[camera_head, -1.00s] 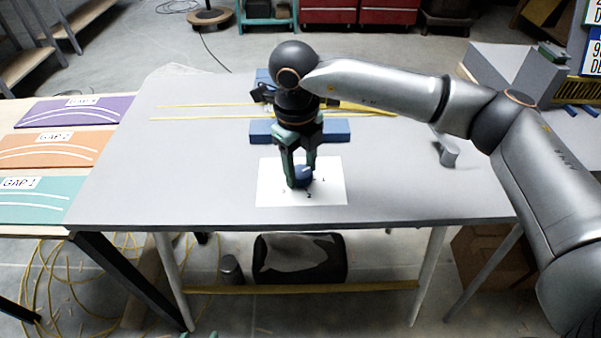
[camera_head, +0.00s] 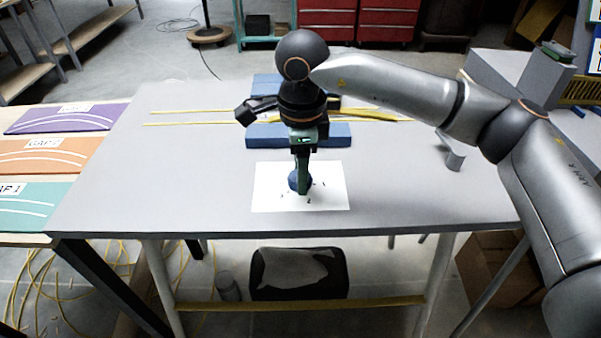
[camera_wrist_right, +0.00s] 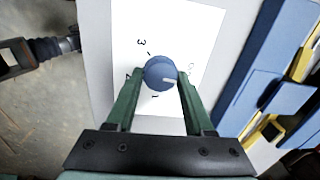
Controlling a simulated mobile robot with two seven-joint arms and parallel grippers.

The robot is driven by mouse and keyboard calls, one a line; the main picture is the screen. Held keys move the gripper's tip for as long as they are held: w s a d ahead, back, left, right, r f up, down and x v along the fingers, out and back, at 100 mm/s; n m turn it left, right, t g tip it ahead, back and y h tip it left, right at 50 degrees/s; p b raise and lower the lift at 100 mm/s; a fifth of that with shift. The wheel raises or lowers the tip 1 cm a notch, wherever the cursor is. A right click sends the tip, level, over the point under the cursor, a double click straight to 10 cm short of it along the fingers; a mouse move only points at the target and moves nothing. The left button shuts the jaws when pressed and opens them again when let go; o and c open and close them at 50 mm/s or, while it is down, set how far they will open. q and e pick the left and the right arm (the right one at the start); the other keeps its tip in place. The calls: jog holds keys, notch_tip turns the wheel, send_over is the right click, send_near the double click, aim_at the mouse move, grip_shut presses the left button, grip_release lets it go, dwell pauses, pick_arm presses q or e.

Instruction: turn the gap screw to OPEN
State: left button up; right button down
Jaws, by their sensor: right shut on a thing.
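The gap screw is a round blue knob (camera_head: 294,181) on a white sheet (camera_head: 330,197) on the grey table. My right gripper (camera_head: 302,190) points down over the sheet and is shut on the knob. In the right wrist view, the knob (camera_wrist_right: 160,73) sits between the two green fingertips, one on each side. A white pointer mark on the knob faces right, towards the right finger. A 3 and a 1 show on the sheet around it; lettering beside the right finger is too faint to read. My left gripper is not in view.
Blue blocks (camera_head: 335,134) and long yellow strips (camera_head: 180,124) lie behind the sheet. Purple, orange and teal gap boards (camera_head: 45,157) lie on a table at the left. A small grey cylinder (camera_head: 455,161) stands at the right.

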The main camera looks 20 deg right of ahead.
jog(key=shift+n, duration=0.6)
jog(key=shift+r, duration=0.1)
jog(key=shift+c, duration=1.4)
grip_release()
notch_tip(320, 180, up, 12)
jog(key=shift+s+r+p, duration=0.2)
jog(key=shift+s+p, duration=0.2)
jog(key=shift+p, duration=0.05)
